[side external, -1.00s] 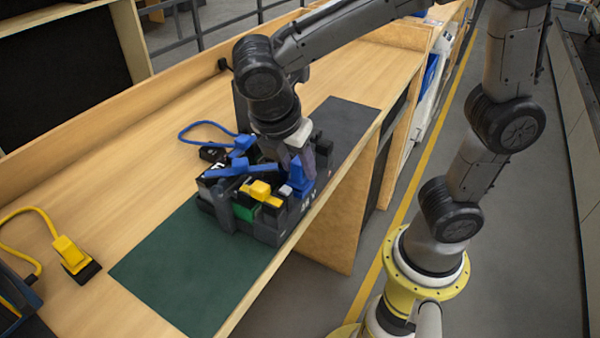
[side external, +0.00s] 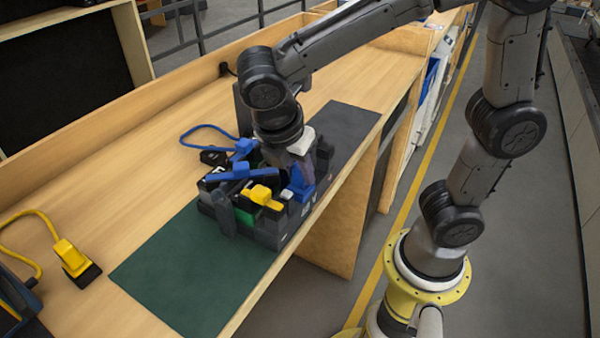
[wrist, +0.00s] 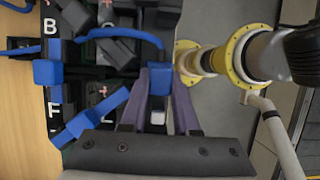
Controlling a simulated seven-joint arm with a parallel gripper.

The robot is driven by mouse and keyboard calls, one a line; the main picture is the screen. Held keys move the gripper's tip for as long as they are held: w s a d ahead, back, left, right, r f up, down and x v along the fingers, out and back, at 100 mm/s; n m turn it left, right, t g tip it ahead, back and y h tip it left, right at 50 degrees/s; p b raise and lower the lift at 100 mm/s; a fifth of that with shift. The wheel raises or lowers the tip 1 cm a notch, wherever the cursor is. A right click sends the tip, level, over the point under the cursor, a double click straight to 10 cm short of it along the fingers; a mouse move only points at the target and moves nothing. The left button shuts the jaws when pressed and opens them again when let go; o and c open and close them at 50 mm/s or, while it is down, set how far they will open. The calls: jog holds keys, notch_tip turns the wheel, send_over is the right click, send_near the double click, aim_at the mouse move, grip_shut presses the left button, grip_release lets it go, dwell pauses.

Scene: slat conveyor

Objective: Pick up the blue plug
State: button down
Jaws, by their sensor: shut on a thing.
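A blue plug (side external: 299,188) stands at the right front edge of a dark block of sockets (side external: 272,232). My gripper (side external: 307,165) is over it, pointing down. In the wrist view the plug (wrist: 159,78) lies between the two purplish fingers, and my gripper (wrist: 158,100) is shut on it. The fingers cover part of the plug in the side view. I cannot tell whether its lower end is still seated in the block.
Other blue parts (side external: 228,172) and a yellow part (side external: 260,194) sit close by on the block. A blue cable (side external: 205,128) loops behind it. A yellow plug (side external: 72,256) lies at the left of the bench. The green mat (side external: 185,270) is clear.

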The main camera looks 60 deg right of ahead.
jog(key=shift+r, duration=0.5)
notch_tip(320, 180, up, 2)
jog(key=shift+r, duration=0.15)
jog(key=s+d+r+n+t+y, duration=0.2)
jog(key=s+r+n, duration=0.3)
jog(key=n, duration=0.4)
jog(key=s+d+r+n+t+y, duration=0.1)
jog(key=s+r+n, duration=0.3)
jog(key=s+n, duration=0.4)
jog(key=shift+s+d+r+n+t+y, duration=0.25)
jog(key=shift+d+r+n+t+y, duration=0.2)
jog(key=shift+t+y, duration=0.35)
jog(key=shift+a, duration=0.1)
